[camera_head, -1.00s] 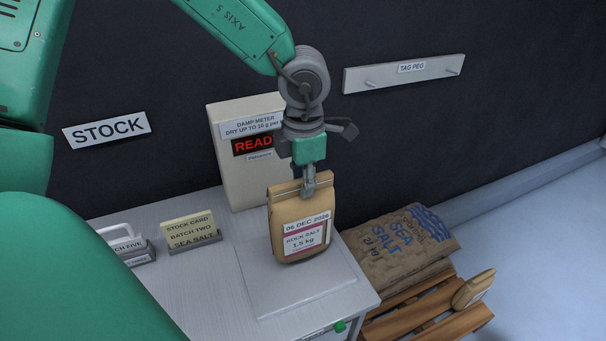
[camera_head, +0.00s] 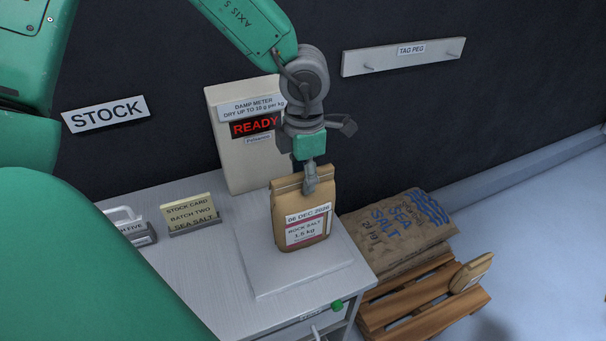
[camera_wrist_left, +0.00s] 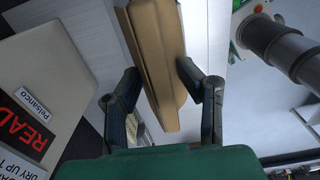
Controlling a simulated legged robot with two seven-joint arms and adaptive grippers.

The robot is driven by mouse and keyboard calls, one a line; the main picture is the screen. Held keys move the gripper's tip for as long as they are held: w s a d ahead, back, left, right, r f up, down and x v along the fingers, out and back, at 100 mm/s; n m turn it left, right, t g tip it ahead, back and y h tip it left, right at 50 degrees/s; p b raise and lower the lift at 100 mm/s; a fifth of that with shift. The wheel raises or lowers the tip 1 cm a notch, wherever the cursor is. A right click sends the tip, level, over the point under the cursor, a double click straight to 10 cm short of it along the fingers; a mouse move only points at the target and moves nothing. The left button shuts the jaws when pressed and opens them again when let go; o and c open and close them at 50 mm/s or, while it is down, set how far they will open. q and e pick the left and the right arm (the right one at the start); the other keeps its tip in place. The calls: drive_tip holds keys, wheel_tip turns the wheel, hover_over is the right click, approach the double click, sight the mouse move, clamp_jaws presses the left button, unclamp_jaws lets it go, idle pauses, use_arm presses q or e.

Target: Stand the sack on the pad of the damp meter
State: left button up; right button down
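The tan paper sack (camera_head: 303,215), labelled rock salt 1.5 kg and 06 DEC 2026, is upright over the pale square pad (camera_head: 330,277) of the damp meter (camera_head: 232,160). I cannot tell whether its base touches the pad. The meter's display reads READY. My left gripper (camera_head: 311,183) points down from above and is shut on the sack's top edge. In the left wrist view, the fingers (camera_wrist_left: 158,68) lie on both sides of the sack (camera_wrist_left: 160,50). My right gripper is not in view.
A stock card (camera_head: 192,213) stands left of the pad, with a grey holder beside it. A green knob (camera_head: 337,304) is at the bench front.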

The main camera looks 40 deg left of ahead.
use_arm(q)
drive_tip(key=shift+d, duration=0.25)
drive_tip(key=shift+r, duration=0.1)
wheel_tip(320, 180, up, 12)
drive_tip(key=p, duration=0.1)
drive_tip(key=shift+a, duration=0.15)
drive_tip(key=shift+a, duration=0.15)
idle(0.4)
